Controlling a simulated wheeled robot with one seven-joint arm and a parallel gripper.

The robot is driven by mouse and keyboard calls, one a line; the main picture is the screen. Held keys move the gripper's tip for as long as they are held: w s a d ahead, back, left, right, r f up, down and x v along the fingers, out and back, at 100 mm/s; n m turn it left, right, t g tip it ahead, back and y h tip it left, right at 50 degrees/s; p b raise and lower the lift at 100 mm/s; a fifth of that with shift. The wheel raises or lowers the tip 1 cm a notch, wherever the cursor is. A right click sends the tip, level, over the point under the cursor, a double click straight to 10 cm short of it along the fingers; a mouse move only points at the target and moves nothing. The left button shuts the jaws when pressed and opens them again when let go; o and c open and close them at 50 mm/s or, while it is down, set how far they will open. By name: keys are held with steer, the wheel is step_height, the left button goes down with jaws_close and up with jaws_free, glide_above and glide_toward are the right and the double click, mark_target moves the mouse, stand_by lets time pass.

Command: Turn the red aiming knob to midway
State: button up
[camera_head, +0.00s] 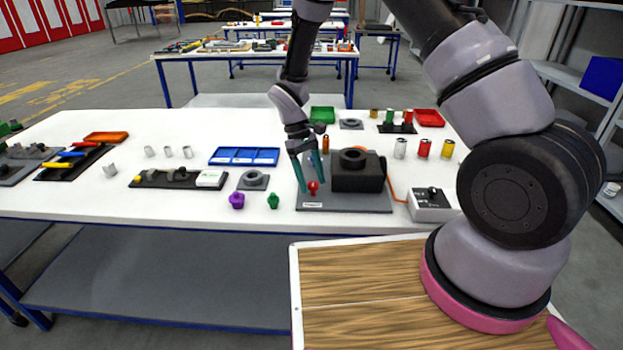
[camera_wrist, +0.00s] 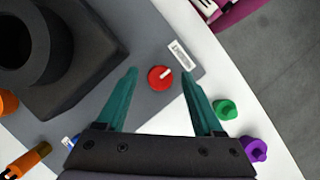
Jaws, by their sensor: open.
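The red aiming knob (camera_wrist: 161,78) is a small round knob with a white pointer mark, on a grey base plate (camera_wrist: 185,55). In the wrist view its mark points up and to the right. The knob also shows in the head view (camera_head: 313,188), beside a black block with a round ring (camera_head: 357,172). My gripper (camera_wrist: 160,75) is open, with its two teal fingers on either side of the knob and a gap on both sides. In the head view my gripper (camera_head: 314,188) points down at the knob. I cannot tell the fingertips' exact height.
A purple knob (camera_head: 237,201) and a green knob (camera_head: 273,200) stand left of the plate. A white switch box (camera_head: 432,205) with an orange cable stands to its right. A blue tray (camera_head: 244,156) lies behind left. The table's front edge is close.

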steer(key=shift+r, duration=0.1)
steer(key=v, duration=1)
steer(key=shift+r, duration=0.25)
steer(key=shift+w+a+r, duration=0.1)
steer(key=shift+w, duration=0.05)
steer(key=s+d+r+m+t+y, duration=0.25)
steer(key=d+r, duration=0.25)
steer(key=r, duration=0.5)
steer(key=s+d+r+m+t+y, duration=0.1)
steer(key=d+r+m+t, duration=0.15)
steer(key=d+r, duration=0.55)
steer(key=s+d+r+m+t, duration=0.3)
steer(key=s+r, duration=0.3)
steer(key=s, duration=0.1)
steer(key=s+d+r+m+t+y, duration=0.1)
steer(key=s+d+r+m+t, duration=0.1)
steer(key=s+r, duration=0.4)
steer(key=s+d+m, duration=0.1)
steer(key=s+d, duration=0.1)
steer(key=shift+s+d+m+t, duration=0.3)
steer(key=shift+t, duration=0.1)
steer(key=shift+w, duration=0.1)
